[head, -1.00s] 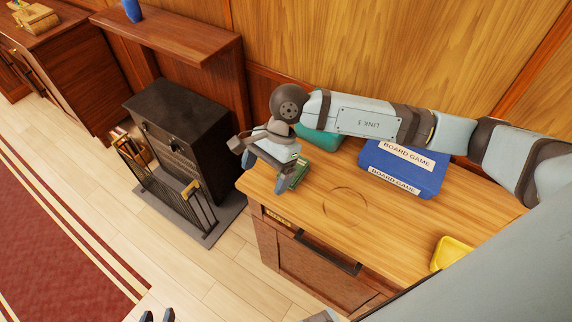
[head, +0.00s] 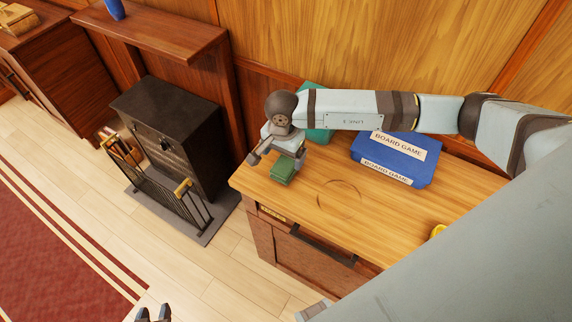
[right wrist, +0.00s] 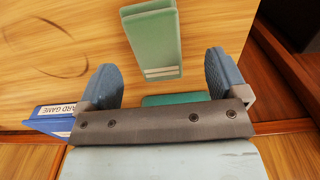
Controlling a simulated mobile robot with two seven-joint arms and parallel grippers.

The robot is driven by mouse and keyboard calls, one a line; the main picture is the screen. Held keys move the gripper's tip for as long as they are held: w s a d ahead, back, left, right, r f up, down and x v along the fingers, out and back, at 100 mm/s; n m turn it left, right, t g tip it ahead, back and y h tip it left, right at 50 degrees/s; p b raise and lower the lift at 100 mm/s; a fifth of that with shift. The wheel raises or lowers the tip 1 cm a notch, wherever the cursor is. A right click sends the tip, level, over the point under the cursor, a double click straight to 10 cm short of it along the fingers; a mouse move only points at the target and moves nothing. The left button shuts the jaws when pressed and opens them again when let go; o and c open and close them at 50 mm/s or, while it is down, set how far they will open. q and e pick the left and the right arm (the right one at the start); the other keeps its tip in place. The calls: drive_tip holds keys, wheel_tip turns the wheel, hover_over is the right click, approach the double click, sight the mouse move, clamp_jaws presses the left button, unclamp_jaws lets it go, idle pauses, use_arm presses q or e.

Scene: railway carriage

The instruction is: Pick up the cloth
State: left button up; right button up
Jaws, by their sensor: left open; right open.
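The cloth (head: 282,173) is a green folded piece with pale stripes at one end, lying on the wooden cabinet top near its left end. In the right wrist view the cloth (right wrist: 154,38) lies beyond and between the fingertips. My right gripper (head: 276,161) is open above the cloth and partly covers it in the head view. In the right wrist view my right gripper (right wrist: 160,72) has nothing between its fingers. My left gripper (head: 153,314) is open and empty at the bottom edge of the head view, over the floor.
A blue board game box (head: 395,158) lies right of the cloth. A teal object (head: 318,136) sits behind my right forearm, partly hidden. A yellow item (head: 438,231) is mostly hidden by my arm. A black stove (head: 175,130) with a fender stands left of the cabinet (head: 345,215).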

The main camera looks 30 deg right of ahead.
sight(285, 165)
drive_tip(key=f, duration=0.2)
drive_tip(key=f+p, duration=0.1)
drive_tip(key=shift+s+d+f, duration=0.1)
drive_tip(key=shift+s+f, duration=0.2)
drive_tip(key=shift+f, duration=0.55)
drive_tip(key=c, duration=1)
drive_tip(key=shift+r, duration=0.15)
wheel_tip(285, 165, up, 20)
drive_tip(key=b, duration=0.2)
drive_tip(key=shift+b, duration=0.35)
